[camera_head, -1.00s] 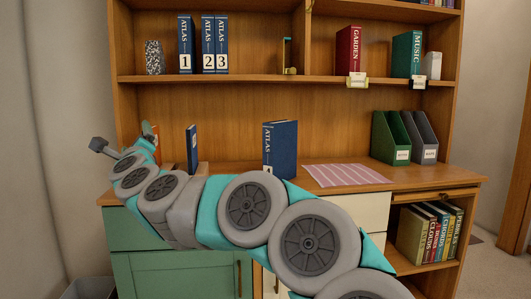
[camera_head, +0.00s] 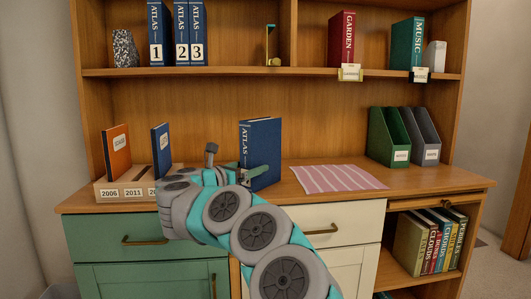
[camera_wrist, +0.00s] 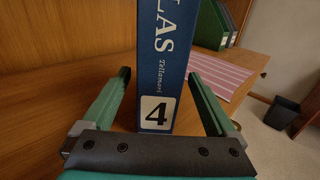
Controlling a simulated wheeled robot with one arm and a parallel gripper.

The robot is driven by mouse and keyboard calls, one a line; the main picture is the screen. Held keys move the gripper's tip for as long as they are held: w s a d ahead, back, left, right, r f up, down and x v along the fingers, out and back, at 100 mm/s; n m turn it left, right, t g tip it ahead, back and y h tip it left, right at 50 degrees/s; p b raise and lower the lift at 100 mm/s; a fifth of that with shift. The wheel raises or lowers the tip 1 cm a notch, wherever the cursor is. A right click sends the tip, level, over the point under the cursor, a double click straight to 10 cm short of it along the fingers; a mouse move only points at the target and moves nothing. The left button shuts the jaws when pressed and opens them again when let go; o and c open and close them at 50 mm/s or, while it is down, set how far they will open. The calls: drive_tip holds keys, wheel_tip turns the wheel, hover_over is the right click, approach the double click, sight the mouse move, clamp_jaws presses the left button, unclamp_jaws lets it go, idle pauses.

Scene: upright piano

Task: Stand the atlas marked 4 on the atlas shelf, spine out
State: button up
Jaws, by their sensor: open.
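The blue atlas (camera_head: 262,150) stands upright on the desk top. The wrist view shows its spine (camera_wrist: 163,70) with the white label 4 facing my gripper. My gripper (camera_wrist: 160,82) is open, with one green finger on each side of the atlas spine and a gap on both sides. In the head view my gripper (camera_head: 240,170) is low beside the atlas, partly hidden by my arm. On the upper shelf (camera_head: 225,71), atlases 1 (camera_head: 156,35), 2 (camera_head: 181,35) and 3 (camera_head: 198,35) stand at the left, spines out. To the right of 3 the shelf is bare up to a small green-and-brass bookend (camera_head: 271,45).
A wooden box (camera_head: 125,192) with year labels holds an orange book (camera_head: 117,150) and a blue one (camera_head: 161,152) at the left. A striped pink mat (camera_head: 337,177) lies right of the atlas. Magazine files (camera_head: 388,137) stand farther right. A speckled object (camera_head: 124,48) stands left of atlas 1.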

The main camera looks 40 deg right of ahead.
sight(262, 163)
drive_tip(key=p+x, duration=0.1)
drive_tip(key=x, duration=0.5)
drive_tip(key=shift+w+f, duration=0.1)
drive_tip(key=shift+a, duration=0.1)
clamp_jaws()
idle(0.6)
